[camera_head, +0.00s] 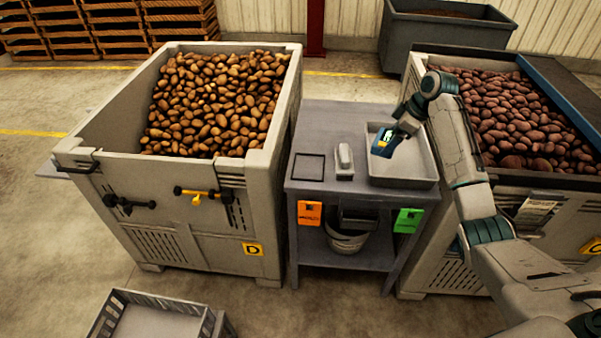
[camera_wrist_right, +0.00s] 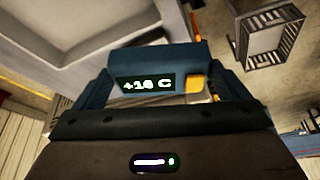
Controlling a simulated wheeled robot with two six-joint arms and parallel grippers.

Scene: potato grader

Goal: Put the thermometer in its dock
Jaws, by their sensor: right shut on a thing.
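The thermometer (camera_head: 384,143) is a small blue device with a dark display and a yellow part. My right gripper (camera_head: 393,134) is shut on it over the shallow grey tray (camera_head: 425,183) on the table. Whether it touches the tray floor I cannot tell. My left gripper is not in view.
A black-outlined square (camera_head: 308,167) marks the tabletop at left. Potato bins flank the table, one left (camera_head: 190,205) and one right (camera_head: 440,270). Orange (camera_head: 309,213) and green (camera_head: 408,221) tags hang in front. A bucket (camera_head: 347,242) stands below. A grey crate (camera_head: 118,300) lies front left.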

